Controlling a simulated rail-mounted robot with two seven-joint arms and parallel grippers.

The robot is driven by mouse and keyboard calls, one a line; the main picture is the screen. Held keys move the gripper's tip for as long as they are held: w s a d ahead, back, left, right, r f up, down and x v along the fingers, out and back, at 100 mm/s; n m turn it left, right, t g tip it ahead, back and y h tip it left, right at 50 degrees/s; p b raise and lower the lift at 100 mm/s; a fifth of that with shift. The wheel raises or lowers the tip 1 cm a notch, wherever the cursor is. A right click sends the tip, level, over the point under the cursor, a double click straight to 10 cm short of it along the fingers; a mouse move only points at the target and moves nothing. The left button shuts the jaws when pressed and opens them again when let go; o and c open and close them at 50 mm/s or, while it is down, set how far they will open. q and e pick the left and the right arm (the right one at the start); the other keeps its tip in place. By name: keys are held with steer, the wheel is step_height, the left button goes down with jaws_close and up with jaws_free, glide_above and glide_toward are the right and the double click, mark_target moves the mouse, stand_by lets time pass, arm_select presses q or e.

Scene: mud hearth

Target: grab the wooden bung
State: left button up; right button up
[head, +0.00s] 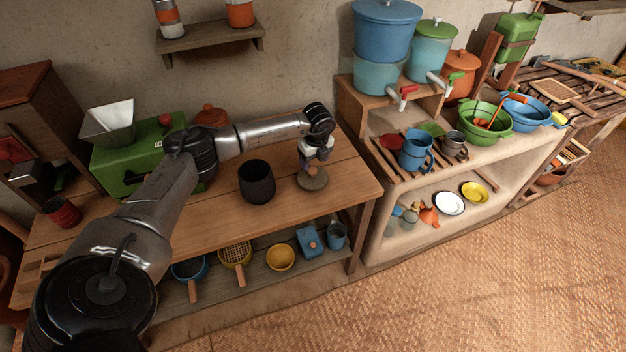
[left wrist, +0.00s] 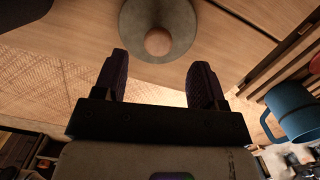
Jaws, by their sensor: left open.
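The wooden bung (head: 312,172) shows as a small tan, rounded piece standing on a flat grey-brown disc (head: 313,183) on the wooden table. I cannot tell whether the two are joined. My left gripper (head: 314,162) is just above it, pointing down, and partly hides it in the head view. In the left wrist view the bung (left wrist: 158,42) lies ahead of my left gripper (left wrist: 159,78), roughly in line with the gap between the fingers. The fingers are apart with nothing between them. My right gripper is in neither view.
A dark cup (head: 257,183) stands left of the disc on the table (head: 225,222). A green box (head: 130,160) and an orange-brown lidded pot (head: 210,115) are further left. A shelf unit with a blue jug (head: 415,150) stands to the right. The table's front edge is close to the disc.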

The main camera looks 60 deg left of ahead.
mark_target(313, 169)
arm_select(q)
steer(key=shift+s+a+f+b, duration=0.1)
steer(key=shift+f+b, duration=0.15)
steer(key=shift+f, duration=0.65)
steer(key=shift+w+a+f+b, duration=0.1)
steer(key=shift+f+b, duration=0.2)
steer(key=shift+f, duration=0.65)
steer(key=shift+s+a+f+b, duration=0.1)
steer(key=shift+f+b, duration=0.15)
steer(key=shift+f, duration=0.65)
steer(key=shift+c, duration=0.4)
steer(key=shift+c, duration=0.8)
steer(key=c, duration=0.8)
steer(key=shift+r, duration=0.1)
